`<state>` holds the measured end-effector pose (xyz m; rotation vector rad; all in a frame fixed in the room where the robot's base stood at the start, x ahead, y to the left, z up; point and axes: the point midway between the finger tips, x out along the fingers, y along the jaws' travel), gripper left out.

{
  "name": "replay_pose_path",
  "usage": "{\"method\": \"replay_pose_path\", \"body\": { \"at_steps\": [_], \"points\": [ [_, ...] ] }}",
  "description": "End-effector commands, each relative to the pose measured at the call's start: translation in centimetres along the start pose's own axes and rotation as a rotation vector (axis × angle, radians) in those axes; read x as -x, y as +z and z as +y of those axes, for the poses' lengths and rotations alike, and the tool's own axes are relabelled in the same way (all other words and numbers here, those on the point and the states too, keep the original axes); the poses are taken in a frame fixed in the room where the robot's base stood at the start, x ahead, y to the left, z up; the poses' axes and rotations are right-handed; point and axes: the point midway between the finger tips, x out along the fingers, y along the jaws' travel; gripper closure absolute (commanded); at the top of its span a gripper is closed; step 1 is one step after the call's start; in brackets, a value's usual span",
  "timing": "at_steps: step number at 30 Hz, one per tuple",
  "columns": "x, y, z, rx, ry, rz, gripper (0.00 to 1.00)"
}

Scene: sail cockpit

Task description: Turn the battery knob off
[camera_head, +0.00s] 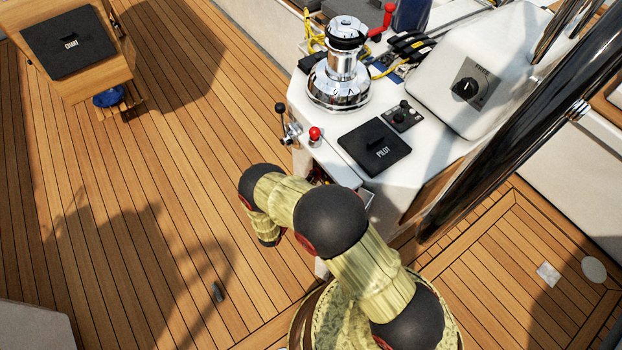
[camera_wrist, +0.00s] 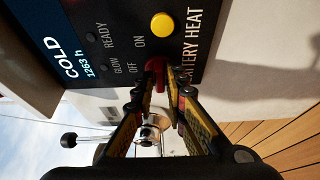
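In the wrist view, a black panel (camera_wrist: 115,35) is lettered "BATTERY HEAT", with "ON" and "OFF" marks. A red knob (camera_wrist: 156,68) sits at the panel's lower edge in this view, close to these marks. My gripper (camera_wrist: 161,93) points at the knob. Its two fingers are apart, one on each side of the knob's near end, with visible space between them. I cannot tell whether either fingertip touches the knob. In the head view, my arm hides the battery panel, and my gripper cannot be made out.
A yellow button (camera_wrist: 162,23) is on the same panel. A silver fitting (camera_wrist: 152,130) shows between my fingers. The head view shows a black-ball lever (camera_head: 280,108), a red-ball lever (camera_head: 314,134), a chrome winch (camera_head: 342,75) and a PILOT cover (camera_head: 374,147).

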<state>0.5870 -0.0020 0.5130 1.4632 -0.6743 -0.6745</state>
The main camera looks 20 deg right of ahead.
Motion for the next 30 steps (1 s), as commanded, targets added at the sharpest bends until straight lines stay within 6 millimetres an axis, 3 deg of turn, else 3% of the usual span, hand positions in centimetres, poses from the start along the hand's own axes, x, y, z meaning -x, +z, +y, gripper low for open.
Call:
{"method": "replay_pose_path", "body": {
  "at_steps": [6, 20, 30],
  "points": [
    [0.01, 0.01, -0.02, 0.000, 0.000, 0.000, 1.00],
    [0.02, 0.02, 0.01, 0.012, -0.006, 0.000, 1.00],
    [0.01, -0.01, 0.34, 0.162, -0.070, 0.000, 1.00]
  ]
}}
